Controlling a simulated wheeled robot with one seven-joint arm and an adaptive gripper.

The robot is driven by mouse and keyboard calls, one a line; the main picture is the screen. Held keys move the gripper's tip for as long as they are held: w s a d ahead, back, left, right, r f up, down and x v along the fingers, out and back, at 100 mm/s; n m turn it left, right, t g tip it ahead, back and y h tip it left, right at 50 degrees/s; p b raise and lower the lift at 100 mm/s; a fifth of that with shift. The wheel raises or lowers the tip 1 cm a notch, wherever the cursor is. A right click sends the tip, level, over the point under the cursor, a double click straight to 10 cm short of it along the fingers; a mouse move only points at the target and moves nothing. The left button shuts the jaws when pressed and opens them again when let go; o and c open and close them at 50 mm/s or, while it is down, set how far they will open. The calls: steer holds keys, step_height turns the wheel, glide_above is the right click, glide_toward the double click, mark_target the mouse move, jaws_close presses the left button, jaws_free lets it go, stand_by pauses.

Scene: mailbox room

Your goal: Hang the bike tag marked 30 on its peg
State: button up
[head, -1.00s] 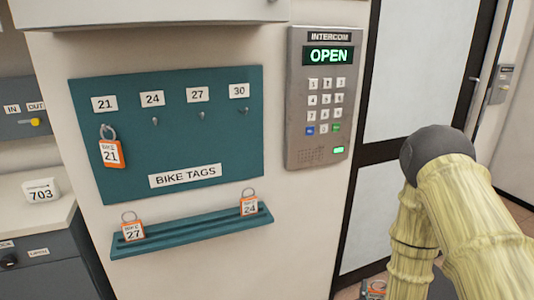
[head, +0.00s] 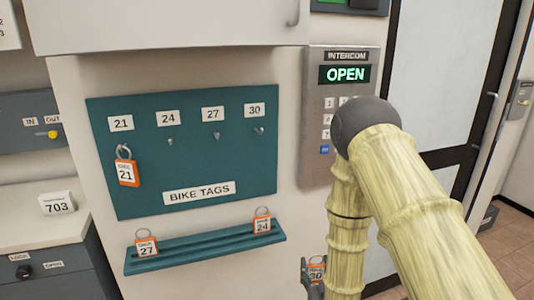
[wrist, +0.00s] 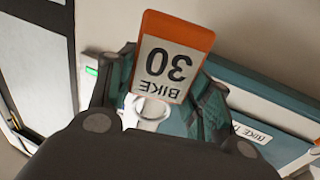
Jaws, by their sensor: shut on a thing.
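The bike tag marked 30 (wrist: 166,60) is orange with a white label and fills the middle of the wrist view, upside down there. My gripper (wrist: 155,110) is shut on it near its metal ring. In the head view the tag (head: 316,270) shows low beside my arm, and my gripper (head: 308,275) is partly hidden. The teal bike tags board (head: 222,165) is on the wall up and to the left. The peg under label 30 (head: 259,131) is at its upper right and bears no tag. My gripper is below and right of the board.
Tag 21 (head: 127,172) hangs on its peg. Tags 27 (head: 146,247) and 24 (head: 262,226) stand on the teal ledge (head: 200,250) below the board. The intercom (head: 318,110) is right of the board, partly behind my arm. Pegs 24 and 27 are bare.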

steer(key=w+a+r+n+y+p, duration=0.2)
steer(key=a+r+p, duration=0.25)
steer(key=r, duration=0.75)
steer(key=w+a+r+n+y+p, duration=0.15)
steer(key=a+r+p, duration=0.35)
steer(key=r, duration=0.6)
steer(key=w+a+r+n+y+p, duration=0.1)
steer(key=w+a+r+n+p, duration=0.15)
steer(key=r+p, duration=0.7)
steer(key=shift+m+g, duration=0.4)
steer(key=shift+r+b+x, duration=0.25)
steer(key=shift+x, duration=1.2)
steer(key=shift+r+b+x, duration=0.2)
steer(key=shift+b+x, duration=0.05)
steer(key=shift+x, duration=1.25)
steer(key=shift+r+b+x, duration=0.25)
steer(key=shift+x, duration=1.2)
steer(key=shift+w+a+f+b, duration=0.15)
steer(key=shift+w+f+b, duration=0.4)
steer(key=shift+f+b, duration=0.4)
steer(key=shift+r, duration=0.1)
steer(key=o, duration=1.1)
